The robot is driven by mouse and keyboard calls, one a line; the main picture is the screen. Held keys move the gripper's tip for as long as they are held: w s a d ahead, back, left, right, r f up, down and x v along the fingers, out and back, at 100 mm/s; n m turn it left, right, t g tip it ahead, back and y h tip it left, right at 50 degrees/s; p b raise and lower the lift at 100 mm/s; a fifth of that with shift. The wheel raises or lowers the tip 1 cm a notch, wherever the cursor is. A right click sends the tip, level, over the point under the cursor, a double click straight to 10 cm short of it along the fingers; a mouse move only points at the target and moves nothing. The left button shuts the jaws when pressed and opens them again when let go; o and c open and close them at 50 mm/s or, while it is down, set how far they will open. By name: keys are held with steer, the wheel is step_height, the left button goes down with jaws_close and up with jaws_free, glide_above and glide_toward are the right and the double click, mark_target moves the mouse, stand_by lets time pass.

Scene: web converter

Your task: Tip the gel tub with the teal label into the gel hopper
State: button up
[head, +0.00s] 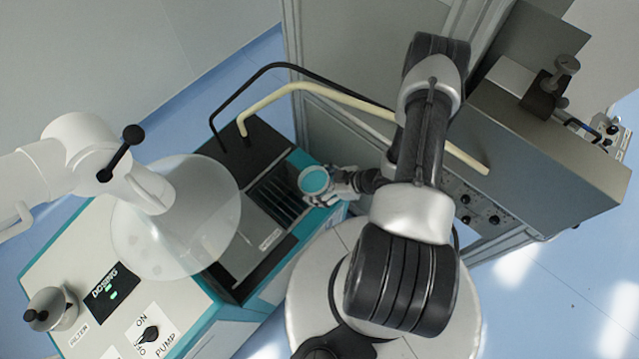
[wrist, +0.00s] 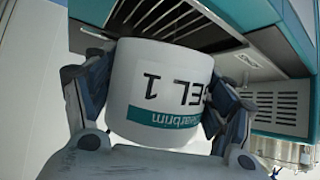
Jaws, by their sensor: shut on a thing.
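The gel tub (head: 314,181) is a white cup with a round teal face turned up towards the head camera. The wrist view shows its white side (wrist: 160,65) with "GEL 1" upside down and a teal band (wrist: 170,117). My gripper (head: 343,184) is shut on the tub, one finger on each side in the wrist view (wrist: 155,95). The tub is at the right edge of the dark slatted opening of the gel hopper (head: 276,204). Slats also show behind the tub in the wrist view (wrist: 190,30). I cannot tell whether tub and hopper touch.
A translucent round shield (head: 180,220) on a white arm (head: 75,165) hangs left of the hopper. A cream hose (head: 290,88) and a black hose (head: 240,90) arch behind it. A dosing panel (head: 110,285) and pump switch (head: 150,335) lie front left. A grey cabinet (head: 550,150) stands right.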

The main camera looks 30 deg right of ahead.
mark_target(310, 189)
steer(key=shift+w+a, duration=0.15)
steer(key=shift+w+a+f+g+h+p, duration=0.35)
steer(key=shift+g+h+p, duration=0.25)
steer(key=shift+p, duration=0.15)
steer(key=shift+w+a+f+g+h+p, duration=0.3)
steer(key=shift+g+h+p, duration=0.2)
steer(key=shift+g+p, duration=0.15)
steer(key=shift+w+f+g+h+p, duration=0.1)
steer(key=shift+f+g+h+p, duration=0.15)
steer(key=shift+g+h+p, duration=0.3)
steer(key=shift+f+g+h+p, duration=0.2)
steer(key=shift+g+h+p, duration=0.1)
steer(key=shift+g+h, duration=0.45)
steer(key=shift+r+g+h, duration=0.25)
steer(key=shift+g+h, duration=0.05)
steer(key=shift+g, duration=0.15)
steer(key=shift+w+a+r+g+h+b, duration=0.1)
steer(key=shift+r+g+h+b, duration=0.25)
steer(key=shift+b, duration=0.4)
steer(key=shift+w+d+g+h+b, duration=0.2)
steer(key=shift+w+g+h+b, duration=0.1)
steer(key=shift+b, duration=2.45)
steer(key=shift+s+a+r+b, duration=0.2)
steer(key=shift+s+a+b, duration=0.1)
steer(key=shift+b, duration=2.4)
steer(key=shift+w+a+r+g+h+b, duration=0.2)
steer(key=shift+g+h+b, duration=0.3)
steer(key=shift+b, duration=1.55)
